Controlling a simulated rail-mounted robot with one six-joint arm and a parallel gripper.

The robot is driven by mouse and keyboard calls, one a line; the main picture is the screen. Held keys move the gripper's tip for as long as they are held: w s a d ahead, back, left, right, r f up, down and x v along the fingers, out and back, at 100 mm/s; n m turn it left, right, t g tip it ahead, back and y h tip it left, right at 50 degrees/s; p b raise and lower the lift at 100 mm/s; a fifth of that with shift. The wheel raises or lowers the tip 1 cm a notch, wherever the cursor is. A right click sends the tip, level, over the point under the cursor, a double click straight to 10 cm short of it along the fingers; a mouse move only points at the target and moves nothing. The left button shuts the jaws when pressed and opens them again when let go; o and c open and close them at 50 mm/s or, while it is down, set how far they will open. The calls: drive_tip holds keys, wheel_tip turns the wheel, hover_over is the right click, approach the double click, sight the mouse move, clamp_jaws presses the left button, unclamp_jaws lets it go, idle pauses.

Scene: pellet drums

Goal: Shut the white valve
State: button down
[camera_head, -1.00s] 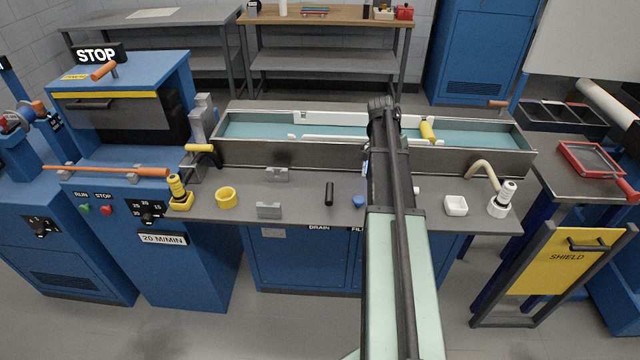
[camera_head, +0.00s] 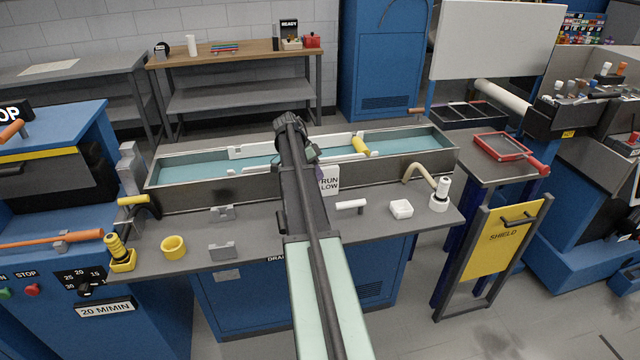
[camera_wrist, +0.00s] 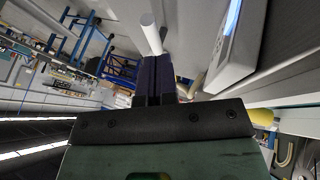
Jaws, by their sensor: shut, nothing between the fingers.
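The white valve's lever (camera_head: 350,205) appears as a short white handle lying sideways on the grey bench, right of my arm in the head view. In the wrist view a white cylinder (camera_wrist: 151,34) stands just beyond my fingertips; it looks like this handle, with contact unclear. My gripper (camera_wrist: 155,62) has its dark fingers together with nothing between them. In the head view my arm hides the fingers, and it covers part of the bench left of the white lever.
A white open box (camera_head: 401,209) and a white-handled fitting (camera_head: 440,194) with a beige hose stand right of the lever. Behind is the long trough (camera_head: 300,185) with a yellow handle (camera_head: 361,146). A "RUN LOW" sign (camera_head: 329,181) stands close beside my arm.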

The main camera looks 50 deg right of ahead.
sight(351, 204)
drive_tip(key=b+x, duration=0.6)
drive_tip(key=x, duration=0.2)
drive_tip(key=shift+s+f, duration=0.1)
drive_tip(key=shift+f, duration=0.25)
drive_tip(key=shift+r, duration=0.1)
